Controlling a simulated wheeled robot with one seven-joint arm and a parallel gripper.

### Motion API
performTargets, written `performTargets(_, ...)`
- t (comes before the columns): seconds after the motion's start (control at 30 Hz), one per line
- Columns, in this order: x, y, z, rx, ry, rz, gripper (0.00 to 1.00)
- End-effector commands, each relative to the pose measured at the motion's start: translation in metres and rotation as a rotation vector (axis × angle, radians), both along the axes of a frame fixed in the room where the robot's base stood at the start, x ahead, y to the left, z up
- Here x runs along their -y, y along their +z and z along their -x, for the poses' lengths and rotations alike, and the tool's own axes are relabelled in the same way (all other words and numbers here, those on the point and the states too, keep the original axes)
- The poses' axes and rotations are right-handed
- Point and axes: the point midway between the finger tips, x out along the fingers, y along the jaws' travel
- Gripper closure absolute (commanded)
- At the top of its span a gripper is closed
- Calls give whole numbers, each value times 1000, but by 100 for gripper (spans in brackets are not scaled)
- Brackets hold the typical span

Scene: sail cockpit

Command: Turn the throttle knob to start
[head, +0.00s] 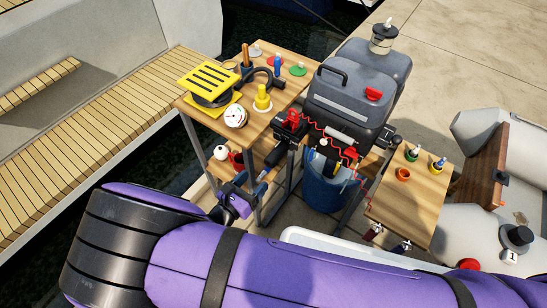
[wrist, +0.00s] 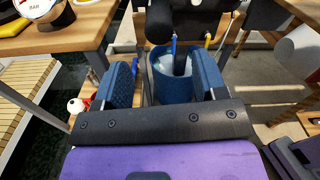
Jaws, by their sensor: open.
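A dark rounded end, apparently the throttle grip (wrist: 160,25), shows at the top of the wrist view, ahead of my gripper (wrist: 160,64). In the head view, a dark tiller-like handle (head: 276,157) slopes down from a red-topped bracket (head: 291,121). My gripper is open, with blue pads apart and nothing between them. In the head view it shows small (head: 245,194), near the handle's lower end. I cannot tell whether it touches the handle. The knob's marks and setting cannot be read.
A wooden table (head: 207,118) with a yellow-topped device and gauge is left of the handle. A blue bucket (head: 326,189) stands below a grey tank (head: 353,88). Red wires run to a small wooden table (head: 414,211). Table legs stand close to my gripper.

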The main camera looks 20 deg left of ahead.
Motion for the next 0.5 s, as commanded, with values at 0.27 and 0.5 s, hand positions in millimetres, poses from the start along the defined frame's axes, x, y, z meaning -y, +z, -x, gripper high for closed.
performTargets(0.27,6,-2,-20,5,9,9,35)
performTargets(0.5,19,-2,-60,4,9,8,35)
